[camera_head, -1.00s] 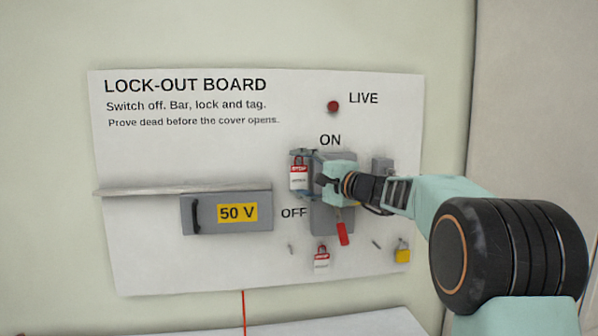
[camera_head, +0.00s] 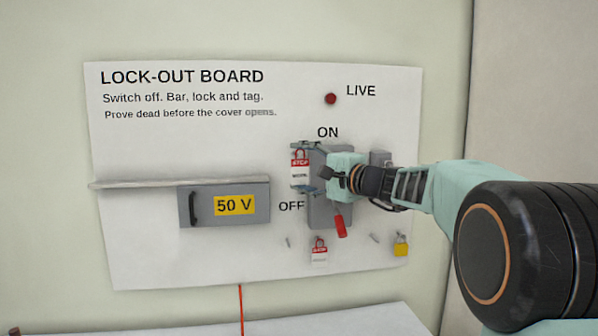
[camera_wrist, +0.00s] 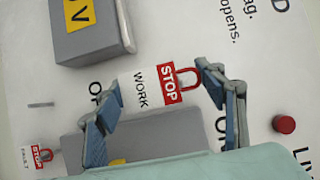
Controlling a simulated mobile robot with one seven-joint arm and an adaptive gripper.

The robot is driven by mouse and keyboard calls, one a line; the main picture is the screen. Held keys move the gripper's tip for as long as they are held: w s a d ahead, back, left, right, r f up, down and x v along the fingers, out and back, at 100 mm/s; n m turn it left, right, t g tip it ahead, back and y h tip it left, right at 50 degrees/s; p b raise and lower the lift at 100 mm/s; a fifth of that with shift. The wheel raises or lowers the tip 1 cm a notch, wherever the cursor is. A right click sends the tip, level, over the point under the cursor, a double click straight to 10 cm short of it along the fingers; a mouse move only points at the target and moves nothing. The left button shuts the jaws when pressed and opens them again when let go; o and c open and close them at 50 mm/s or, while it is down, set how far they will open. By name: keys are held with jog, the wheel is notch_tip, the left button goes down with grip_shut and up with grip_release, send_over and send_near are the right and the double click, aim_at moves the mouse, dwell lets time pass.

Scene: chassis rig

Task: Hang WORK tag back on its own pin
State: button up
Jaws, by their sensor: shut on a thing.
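The WORK tag (camera_head: 299,178) is white with a red STOP band and a red shackle loop. It also shows in the wrist view (camera_wrist: 143,96), face visible and lying sideways in that picture. My gripper (camera_wrist: 161,86) is shut on it, one finger at the shackle end and the other at the lower end. In the head view, my gripper (camera_head: 304,168) holds the tag in front of the board, left of the switch box. Two bare pins show low on the board, a left pin (camera_head: 288,241) and a right pin (camera_head: 375,237). The left one also shows in the wrist view (camera_wrist: 41,105).
A FAULT tag (camera_head: 319,252) hangs between the pins; it also shows in the wrist view (camera_wrist: 38,157). A yellow padlock (camera_head: 400,246) hangs at right. The red switch handle (camera_head: 340,226) points down below the grey switch box (camera_head: 325,212). A 50 V box (camera_head: 205,217) sits under a ledge (camera_head: 140,184).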

jog(key=shift+s+d+b, duration=0.2)
jog(key=shift+s+b, duration=0.35)
jog(key=shift+s, duration=0.25)
jog(key=shift+s+d+b, duration=0.15)
jog(key=shift+s+b, duration=0.35)
jog(key=shift+s, duration=0.3)
jog(key=b, duration=1.6)
send_near(280, 251)
jog(key=shift+s+a+r+x, duration=0.1)
jog(key=shift+x, duration=0.7)
jog(key=shift+s+a+r+x, duration=0.1)
jog(key=shift+r+x, duration=0.05)
jog(key=shift+x, duration=0.7)
jog(key=shift+a+r+x, duration=0.1)
jog(key=shift+x, duration=0.7)
jog(key=shift+w+f+b, duration=0.35)
jog(key=shift+w+b, duration=0.1)
jog(key=shift+w+a+b, duration=0.1)
jog(key=shift+w+b, duration=0.15)
jog(key=shift+b, duration=0.1)
